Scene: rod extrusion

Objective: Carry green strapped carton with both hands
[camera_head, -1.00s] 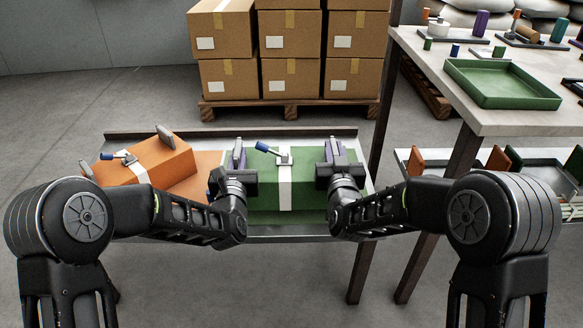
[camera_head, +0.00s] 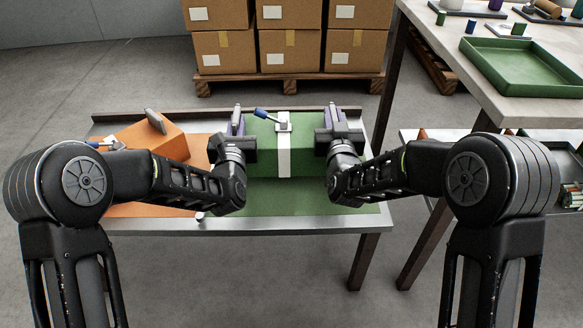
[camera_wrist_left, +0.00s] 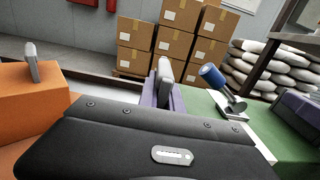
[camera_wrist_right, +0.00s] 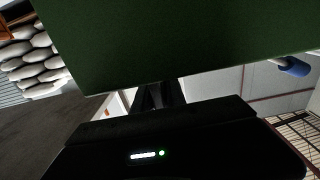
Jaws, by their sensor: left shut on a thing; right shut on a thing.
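The green strapped carton (camera_head: 268,160) with a white strap and a blue-handled buckle on top is between my two grippers in the head view. It fills the top of the right wrist view (camera_wrist_right: 180,40) and shows at the right of the left wrist view (camera_wrist_left: 215,110). My left gripper (camera_head: 237,124) is shut on a purple-sided grip at the carton's left end. My right gripper (camera_head: 333,122) is shut on the grip at its right end.
An orange carton (camera_head: 160,140) with a similar buckle sits left on the metal-edged table (camera_head: 290,226). A green mat (camera_head: 300,200) lies below the green carton. A taller bench with a green tray (camera_head: 525,68) stands right. Stacked boxes (camera_head: 290,50) stand behind.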

